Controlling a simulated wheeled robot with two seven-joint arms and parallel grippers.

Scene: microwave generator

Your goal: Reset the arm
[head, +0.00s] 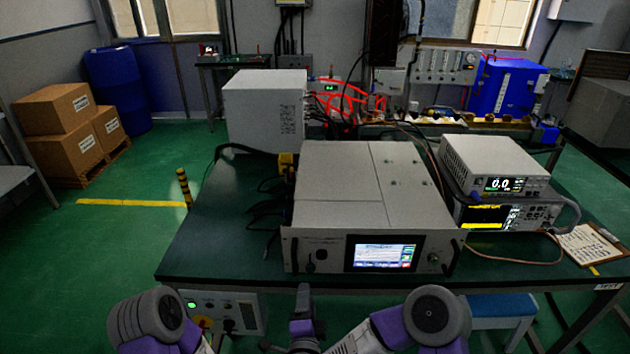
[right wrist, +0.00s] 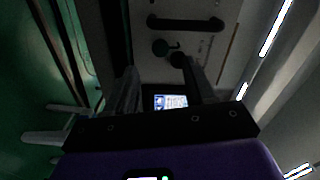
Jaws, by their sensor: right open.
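The microwave generator (head: 365,195), a wide grey box with a lit screen (head: 383,253) on its front panel, sits on the dark green table. My right gripper (head: 303,302) is below and in front of the generator's front panel at the table's near edge. In the right wrist view its two fingers (right wrist: 157,78) are spread apart with nothing between them. That view shows the grey front panel (right wrist: 205,45) beyond the fingers, with a dark handle (right wrist: 186,22) and a knob (right wrist: 160,47). Of my left arm only a link shows at the lower left; its gripper is out of view.
A white box (head: 265,105) stands behind the generator at left. Two stacked instruments (head: 500,185) and a clipboard (head: 583,243) are at right. A control panel (head: 222,312) is under the table edge, and a blue stool (head: 500,306) is at lower right. Cables run along the table.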

